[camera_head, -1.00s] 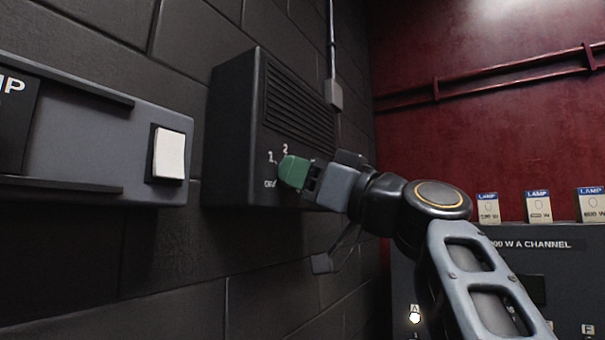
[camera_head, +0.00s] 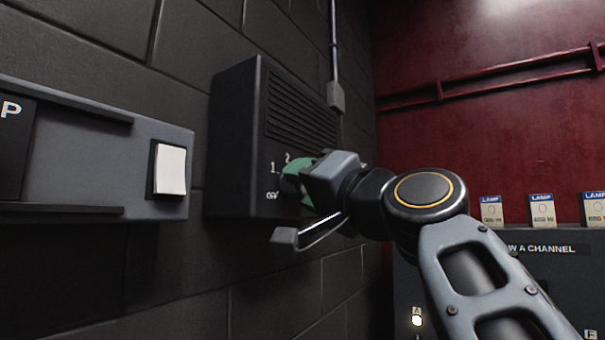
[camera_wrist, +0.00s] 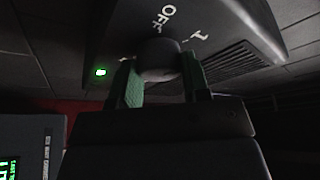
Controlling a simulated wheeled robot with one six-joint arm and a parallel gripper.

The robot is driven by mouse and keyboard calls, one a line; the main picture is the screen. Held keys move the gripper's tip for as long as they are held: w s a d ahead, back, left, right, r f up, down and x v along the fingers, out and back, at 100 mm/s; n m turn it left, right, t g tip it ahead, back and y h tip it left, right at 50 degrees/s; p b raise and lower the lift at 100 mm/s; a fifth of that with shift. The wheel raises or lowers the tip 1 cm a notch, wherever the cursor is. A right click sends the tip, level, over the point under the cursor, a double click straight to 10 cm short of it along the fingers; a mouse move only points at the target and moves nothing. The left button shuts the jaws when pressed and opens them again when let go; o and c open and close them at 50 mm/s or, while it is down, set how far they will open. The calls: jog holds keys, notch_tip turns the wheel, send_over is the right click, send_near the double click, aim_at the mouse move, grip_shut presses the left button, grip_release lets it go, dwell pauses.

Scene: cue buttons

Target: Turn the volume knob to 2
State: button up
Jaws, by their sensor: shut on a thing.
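The black speaker box (camera_head: 235,140) with a slotted grille is on the dark block wall. Its lower front has white marks "OFF", "1" and "2" around the volume knob. In the wrist view the round dark knob (camera_wrist: 158,58) sits between the green fingers of my gripper (camera_wrist: 160,80), below "OFF" and left of "1". My gripper (camera_head: 297,178) is shut on the knob in the head view, where its green fingers and grey body hide most of it. The knob's pointer is hidden. A green light (camera_wrist: 101,72) glows on the box in the wrist view.
A grey panel with a white switch (camera_head: 170,170) is on the wall to the left. A grey cabinet (camera_head: 540,265) with lamp boxes (camera_head: 541,210) on top stands at the right, before a red wall. A conduit (camera_head: 333,50) runs above the speaker box.

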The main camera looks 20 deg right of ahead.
jog(key=shift+r+m+g+h+p, duration=0.1)
jog(key=shift+m+g+h+p, duration=0.45)
jog(key=shift+m, duration=1.8)
jog(key=shift+m+g+h+b, duration=0.2)
jog(key=shift+m+g, duration=0.7)
jog(key=shift+m, duration=1.5)
jog(key=shift+r+m+g+h+p, duration=0.1)
jog(key=shift+m+g+h+p, duration=0.5)
jog(key=shift+m, duration=1.75)
jog(key=shift+g, duration=0.25)
jog(key=o, duration=0.9)
jog(key=shift+s, duration=0.15)
